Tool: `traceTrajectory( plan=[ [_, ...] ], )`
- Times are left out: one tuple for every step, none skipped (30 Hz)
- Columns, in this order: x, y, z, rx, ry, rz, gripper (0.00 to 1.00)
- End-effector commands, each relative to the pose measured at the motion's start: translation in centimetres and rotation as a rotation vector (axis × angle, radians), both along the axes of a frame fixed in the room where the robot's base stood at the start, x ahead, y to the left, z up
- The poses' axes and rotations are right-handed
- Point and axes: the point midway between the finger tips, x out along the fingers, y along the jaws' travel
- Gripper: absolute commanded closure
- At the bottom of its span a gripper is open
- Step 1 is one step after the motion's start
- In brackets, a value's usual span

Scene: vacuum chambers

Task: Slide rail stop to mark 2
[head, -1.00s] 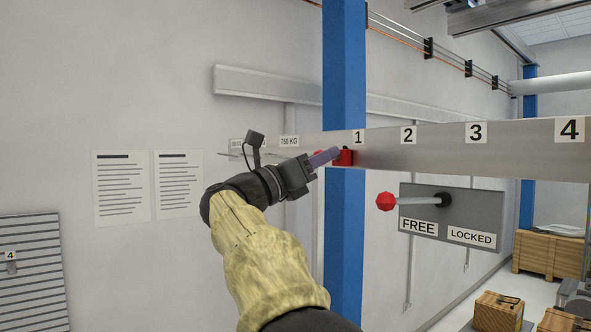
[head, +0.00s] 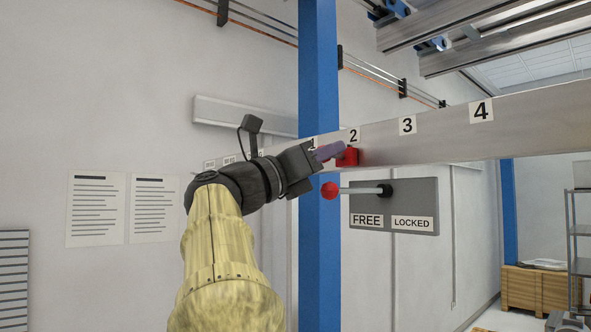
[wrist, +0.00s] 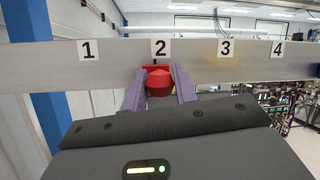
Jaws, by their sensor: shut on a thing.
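The rail stop (head: 349,156) is a small red block on the metal rail (head: 440,135). In the head view it sits just below the mark 2 label (head: 353,136). In the wrist view the red stop (wrist: 159,82) is directly below the mark 2 label (wrist: 160,48). My gripper (head: 332,152) is shut on the stop, with a purple finger on each side of it in the wrist view (wrist: 159,88). The far finger is mostly hidden in the head view.
The LOCKED label (head: 411,223) is to the right. A blue column (head: 319,70) stands behind the rail's left part.

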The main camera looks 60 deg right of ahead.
Motion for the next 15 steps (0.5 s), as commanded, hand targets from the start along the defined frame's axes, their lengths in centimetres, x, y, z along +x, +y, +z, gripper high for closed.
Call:
traceTrajectory(
  plan=[
    [-0.67, -0.06, -0.22, 0.002, -0.002, -0.01, 1.0],
    [-0.91, -0.09, -0.19, 0.001, -0.001, -0.013, 1.0],
    [-1.18, -0.12, -0.16, 0.001, -0.002, -0.016, 1.0],
    [-1.33, -0.13, -0.14, 0.001, -0.001, -0.018, 1.0],
    [-1.44, -0.14, -0.11, 0.002, -0.002, -0.019, 1.0],
    [-1.55, -0.16, -0.08, 0.002, -0.001, -0.02, 1.0],
    [-1.6, -0.16, -0.06, 0.001, -0.002, -0.021, 1.0],
    [-1.63, -0.16, -0.05, 0.001, -0.002, -0.021, 1.0],
    [-1.65, -0.17, -0.03, 0.002, -0.001, -0.021, 1.0],
    [-1.65, -0.17, -0.01, 0.002, -0.001, -0.021, 1.0],
    [-1.65, -0.17, -0.01, 0.002, -0.001, -0.021, 1.0],
    [-1.64, -0.18, -0.01, 0.002, -0.001, -0.021, 1.0],
    [-1.64, -0.17, -0.01, 0.002, -0.001, -0.021, 1.0],
    [-1.64, -0.16, 0.0, 0.002, -0.001, -0.021, 1.0],
    [-1.64, -0.16, 0.0, 0.002, -0.001, -0.021, 1.0]
  ],
)
